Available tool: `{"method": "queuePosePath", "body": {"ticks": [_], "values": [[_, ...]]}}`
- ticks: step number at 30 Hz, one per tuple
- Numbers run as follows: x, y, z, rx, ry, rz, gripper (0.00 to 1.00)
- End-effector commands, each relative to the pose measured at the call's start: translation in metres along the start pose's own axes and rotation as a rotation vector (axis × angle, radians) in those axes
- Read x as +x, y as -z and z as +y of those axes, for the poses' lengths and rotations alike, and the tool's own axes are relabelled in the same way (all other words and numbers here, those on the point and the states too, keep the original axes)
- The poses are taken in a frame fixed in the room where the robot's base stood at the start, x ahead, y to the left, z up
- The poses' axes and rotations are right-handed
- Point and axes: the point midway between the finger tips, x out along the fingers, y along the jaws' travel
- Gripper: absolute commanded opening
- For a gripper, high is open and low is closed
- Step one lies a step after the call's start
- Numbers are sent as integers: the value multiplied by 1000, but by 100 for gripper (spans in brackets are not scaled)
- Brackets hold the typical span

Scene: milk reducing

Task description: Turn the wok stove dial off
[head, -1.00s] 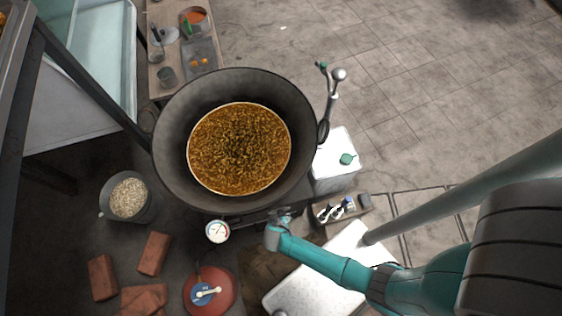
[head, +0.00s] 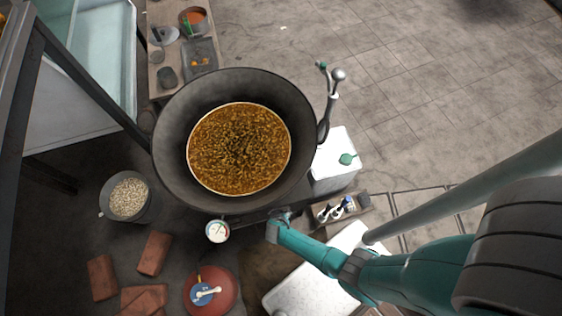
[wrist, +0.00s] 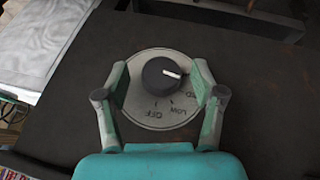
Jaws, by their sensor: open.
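The stove dial is a round black knob (wrist: 161,76) with a white pointer mark, on a pale round plate (wrist: 147,117). The plate's lettering appears upside down in the wrist view, with OFF at the bottom and LOW to its right. The pointer mark faces right, away from OFF. My gripper (wrist: 160,79) is open, with one finger on each side of the knob and gaps visible between. In the head view my gripper (head: 279,221) is at the stove's front edge, below the wok (head: 170,143), and hides the dial. The wok holds brown bubbling food (head: 239,148).
A round gauge (head: 217,231) and a red gas cylinder (head: 225,293) are left of my arm. A white box (head: 334,177) and a small tray of bottles (head: 364,200) are right of the wok. Open paved floor (head: 430,80) lies at upper right.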

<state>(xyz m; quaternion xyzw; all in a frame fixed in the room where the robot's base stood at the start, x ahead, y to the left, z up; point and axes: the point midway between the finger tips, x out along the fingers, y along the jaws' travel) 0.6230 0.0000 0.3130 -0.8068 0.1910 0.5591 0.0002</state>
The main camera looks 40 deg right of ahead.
Motion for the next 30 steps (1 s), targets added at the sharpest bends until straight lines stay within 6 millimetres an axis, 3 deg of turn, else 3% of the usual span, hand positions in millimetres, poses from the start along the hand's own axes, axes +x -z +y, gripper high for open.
{"method": "queuePosePath", "body": {"ticks": [2, 9, 16, 30], "values": [[0, 0, 0, 0, 0, 0, 65], [0, 0, 0, 0, 0, 0, 8], [1, -2, 2, 16, 32, -4, 8], [2, -5, 4, 112, 259, 5, 8]]}}
